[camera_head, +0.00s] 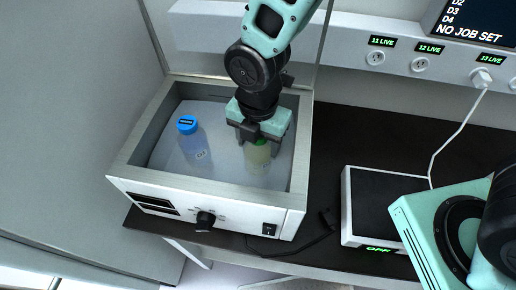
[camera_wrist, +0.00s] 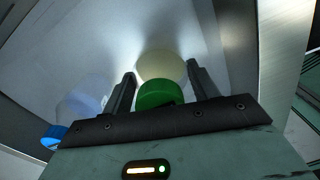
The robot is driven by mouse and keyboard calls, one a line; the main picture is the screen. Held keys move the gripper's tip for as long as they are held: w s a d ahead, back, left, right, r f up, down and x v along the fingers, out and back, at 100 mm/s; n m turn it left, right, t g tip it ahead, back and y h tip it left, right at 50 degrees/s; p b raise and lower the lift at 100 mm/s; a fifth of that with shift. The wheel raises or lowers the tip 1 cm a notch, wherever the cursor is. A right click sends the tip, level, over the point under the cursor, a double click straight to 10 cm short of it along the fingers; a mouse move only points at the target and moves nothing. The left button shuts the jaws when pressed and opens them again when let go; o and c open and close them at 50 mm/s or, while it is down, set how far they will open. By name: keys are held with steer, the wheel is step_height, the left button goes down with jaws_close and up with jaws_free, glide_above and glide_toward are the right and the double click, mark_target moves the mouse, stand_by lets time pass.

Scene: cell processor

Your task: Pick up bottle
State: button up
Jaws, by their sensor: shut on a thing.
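A bottle with a green cap (camera_head: 259,158) and pale yellowish contents stands in the water bath on the table. My gripper (camera_head: 262,133) reaches down into the bath from above and is shut on this bottle near its cap. In the wrist view the green-capped bottle (camera_wrist: 158,92) sits between the two dark fingers of my gripper (camera_wrist: 162,84). A second bottle with a blue cap (camera_head: 196,143) stands to the left in the bath, apart from my gripper. It also shows at the left of the wrist view (camera_wrist: 84,106). The bottle's upper part is partly hidden by my gripper.
The water bath (camera_head: 133,152) has raised metal walls and a knob and switch in front; a clear lid stands raised behind it. A white device with a dark top (camera_head: 385,205) stands to the right. A wall panel with sockets (camera_head: 397,62) runs behind.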

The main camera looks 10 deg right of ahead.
steer(key=shift+r, duration=0.1)
step_height(320, 180, up, 10)
steer(key=shift+f+b, duration=0.1)
steer(key=shift+b, duration=0.9)
